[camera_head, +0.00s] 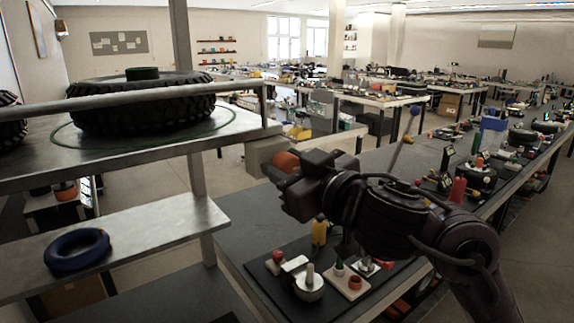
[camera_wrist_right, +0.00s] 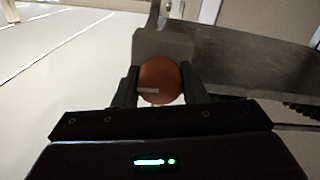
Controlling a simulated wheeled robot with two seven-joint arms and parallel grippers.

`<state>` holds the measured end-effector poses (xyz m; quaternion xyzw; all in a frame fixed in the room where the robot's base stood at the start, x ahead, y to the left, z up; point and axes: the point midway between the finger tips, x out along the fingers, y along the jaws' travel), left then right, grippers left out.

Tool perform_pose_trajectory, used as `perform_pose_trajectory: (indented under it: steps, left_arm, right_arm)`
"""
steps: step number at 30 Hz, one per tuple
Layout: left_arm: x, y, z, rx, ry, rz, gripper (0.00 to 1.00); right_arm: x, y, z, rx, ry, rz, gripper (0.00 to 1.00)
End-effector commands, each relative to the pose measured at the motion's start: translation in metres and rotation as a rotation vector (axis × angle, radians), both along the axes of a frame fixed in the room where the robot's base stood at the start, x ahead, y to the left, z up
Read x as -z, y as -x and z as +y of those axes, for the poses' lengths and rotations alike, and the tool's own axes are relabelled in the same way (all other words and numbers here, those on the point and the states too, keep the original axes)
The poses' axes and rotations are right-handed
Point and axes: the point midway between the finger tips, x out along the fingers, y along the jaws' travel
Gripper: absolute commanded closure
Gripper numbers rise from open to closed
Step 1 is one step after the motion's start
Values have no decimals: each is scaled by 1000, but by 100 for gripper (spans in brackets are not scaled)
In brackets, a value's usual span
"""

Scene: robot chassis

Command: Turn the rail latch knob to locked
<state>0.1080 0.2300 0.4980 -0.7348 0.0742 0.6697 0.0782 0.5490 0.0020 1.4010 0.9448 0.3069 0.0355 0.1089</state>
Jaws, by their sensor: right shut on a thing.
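The round orange-red latch knob (camera_head: 287,160) sits at the right end of the metal rack, beside a grey block (camera_head: 264,151). In the right wrist view the knob (camera_wrist_right: 160,78) lies between the two dark fingers, with a pale, nearly level mark low on its left side. My right gripper (camera_head: 284,171) is shut on the knob; in the wrist view the gripper (camera_wrist_right: 161,88) has a finger on each side of it. My arm hides part of the bench behind. My left gripper is not in view.
The rack's rail (camera_head: 150,98) runs along the upper shelf, which holds a large black tyre (camera_head: 140,105). A blue ring (camera_head: 77,250) lies on the lower shelf. Under my right arm, a bench (camera_head: 245,225) carries a board of small parts.

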Motion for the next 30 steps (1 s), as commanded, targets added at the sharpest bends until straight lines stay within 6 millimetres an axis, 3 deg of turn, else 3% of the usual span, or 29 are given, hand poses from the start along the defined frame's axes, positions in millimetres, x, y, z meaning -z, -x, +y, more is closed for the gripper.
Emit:
perform_pose_trajectory:
  steps: [8, 30]
  left_arm:
    - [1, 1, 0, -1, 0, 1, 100]
    - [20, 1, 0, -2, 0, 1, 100]
  right_arm:
    - [1, 0, 0, 0, 132, -94, 85]
    - [4, 0, 1, 1, 695, -503, 85]
